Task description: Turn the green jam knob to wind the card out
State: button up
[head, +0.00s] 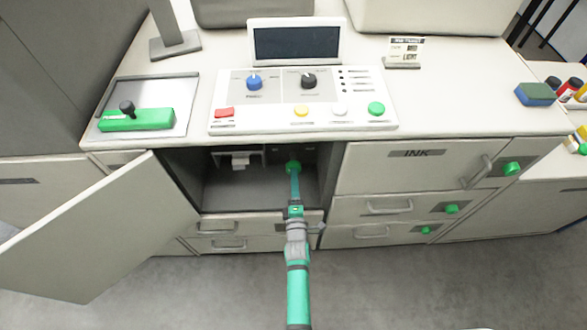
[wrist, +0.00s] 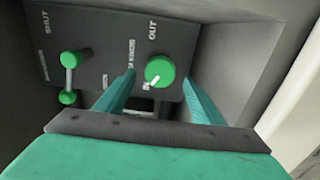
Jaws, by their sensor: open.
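The green jam knob (wrist: 159,70) is round with a white pointer, on a dark panel inside the open compartment. "OUT" is printed above it, and the pointer aims down and left. In the head view a green knob (head: 293,167) shows at the back of the compartment. My gripper (wrist: 160,92) is open, one finger to the knob's left and one to its right; I cannot tell whether they touch it. In the head view my gripper (head: 294,184) reaches into the compartment. A whitish piece (head: 240,160) shows at the compartment's upper left; I cannot tell if it is the card.
A lever with green ends (wrist: 69,78) sits left of the knob near the word "SHUT". The compartment door (head: 110,225) hangs open at left. Drawers (head: 370,207) stand right of the opening, below the control panel (head: 300,98). The grey floor in front is clear.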

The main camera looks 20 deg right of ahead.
jog(key=shift+x, duration=3.1)
jog(key=shift+c, duration=0.3)
jog(key=c, duration=1)
